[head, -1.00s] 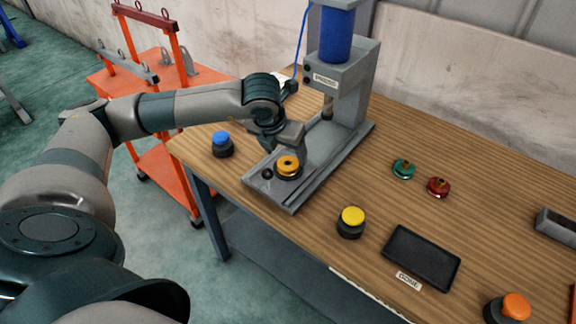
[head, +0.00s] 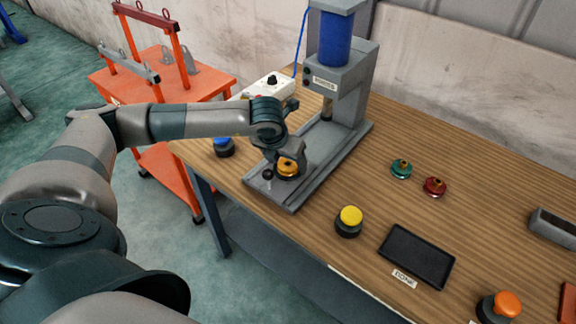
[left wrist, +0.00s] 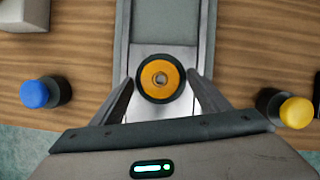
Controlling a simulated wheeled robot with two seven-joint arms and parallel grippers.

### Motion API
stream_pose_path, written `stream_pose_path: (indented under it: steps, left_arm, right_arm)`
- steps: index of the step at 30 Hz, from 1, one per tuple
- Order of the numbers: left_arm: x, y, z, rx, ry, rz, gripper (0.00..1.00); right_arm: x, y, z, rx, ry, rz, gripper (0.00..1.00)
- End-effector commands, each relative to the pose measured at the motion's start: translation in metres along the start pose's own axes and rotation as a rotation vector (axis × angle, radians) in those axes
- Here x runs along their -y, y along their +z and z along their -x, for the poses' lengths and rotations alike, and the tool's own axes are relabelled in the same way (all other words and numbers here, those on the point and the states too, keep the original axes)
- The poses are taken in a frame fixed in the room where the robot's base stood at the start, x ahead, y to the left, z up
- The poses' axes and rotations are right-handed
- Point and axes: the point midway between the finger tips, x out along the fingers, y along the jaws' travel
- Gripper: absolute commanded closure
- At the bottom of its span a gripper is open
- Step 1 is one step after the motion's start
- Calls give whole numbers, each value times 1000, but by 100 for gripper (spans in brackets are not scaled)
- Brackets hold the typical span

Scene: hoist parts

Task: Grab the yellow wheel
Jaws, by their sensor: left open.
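The yellow wheel (head: 288,170), orange-yellow with a dark rim and a central hole, sits on the grey sliding plate at the front of the press. In the left wrist view the wheel (left wrist: 146,68) lies between the fingertips of my left gripper (left wrist: 160,80). The gripper is open, with one finger on each side. In the head view my left gripper (head: 290,155) is right at the wheel and hides part of its top. I cannot tell whether the fingers touch it. My right gripper does not show.
The grey press (head: 345,85) stands behind the wheel. A blue-topped knob (head: 224,150) is to the left and a yellow-topped knob (head: 349,221) to the right. Green (head: 401,169) and red (head: 435,187) wheels, a black tray (head: 417,256) and an orange-topped knob (head: 500,307) lie further right.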

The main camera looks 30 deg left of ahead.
Motion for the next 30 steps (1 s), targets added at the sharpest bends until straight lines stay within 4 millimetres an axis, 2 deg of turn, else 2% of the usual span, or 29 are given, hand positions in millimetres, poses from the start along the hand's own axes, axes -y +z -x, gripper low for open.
stream_pose_path:
  steps: [5, 12, 13, 23, 30]
  left_arm:
    - [0, 0, 0, 0, 0, 0, 31]
    - [0, 0, 0, 0, 0, 0, 88]
    - [0, 0, 0, 0, 0, 0, 93]
    - [0, 2, 3, 3, 0, 1, 93]
    - [1, 9, 18, 7, -2, 1, 93]
  right_arm:
    - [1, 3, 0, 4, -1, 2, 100]
    - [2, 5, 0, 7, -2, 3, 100]
    - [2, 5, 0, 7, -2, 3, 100]
    - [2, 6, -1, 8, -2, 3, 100]
    - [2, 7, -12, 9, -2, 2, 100]
